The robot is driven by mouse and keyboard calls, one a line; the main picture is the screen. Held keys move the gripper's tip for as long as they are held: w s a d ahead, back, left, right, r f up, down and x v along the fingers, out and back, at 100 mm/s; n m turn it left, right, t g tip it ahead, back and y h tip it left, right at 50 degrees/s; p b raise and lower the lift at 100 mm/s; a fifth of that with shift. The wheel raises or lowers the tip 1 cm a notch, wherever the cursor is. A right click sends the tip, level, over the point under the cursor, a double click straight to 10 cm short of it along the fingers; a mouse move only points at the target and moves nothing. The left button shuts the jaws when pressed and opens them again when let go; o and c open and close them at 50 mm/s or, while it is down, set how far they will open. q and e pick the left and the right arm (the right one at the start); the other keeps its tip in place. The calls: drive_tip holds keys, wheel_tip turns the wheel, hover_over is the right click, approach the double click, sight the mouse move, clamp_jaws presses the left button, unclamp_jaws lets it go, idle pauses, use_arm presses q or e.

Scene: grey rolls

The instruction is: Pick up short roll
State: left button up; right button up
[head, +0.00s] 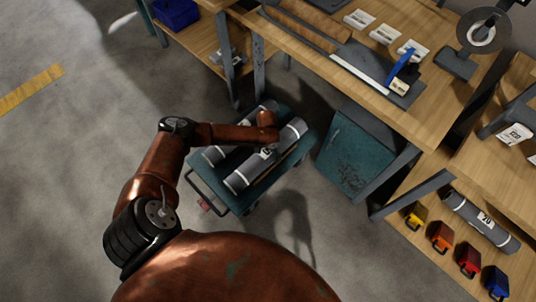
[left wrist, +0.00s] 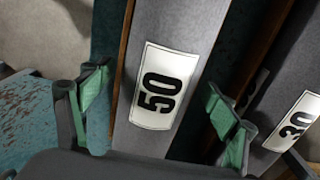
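Two grey rolls with dark bodies lie side by side on a teal cart (head: 262,190). The nearer roll (head: 242,180) looks longer in the head view; the farther roll (head: 212,157) looks a little shorter and is partly behind my arm. My left gripper (head: 266,146) is over the nearer roll. In the left wrist view the open green-padded fingers (left wrist: 158,112) are spread either side of a roll labelled 50 (left wrist: 180,30), with gaps showing. A roll labelled 30 (left wrist: 286,85) lies to the right of them. My right gripper is not in view.
A workbench (head: 310,48) with tools stands behind the cart, and a teal cabinet (head: 350,150) to its right. Another grey roll (head: 480,222) lies on a lower shelf by several coloured padlock-like items. Open floor (head: 70,150) is at left.

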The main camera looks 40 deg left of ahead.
use_arm(q)
drive_tip(key=c, duration=1.6)
drive_tip(key=shift+r, duration=0.1)
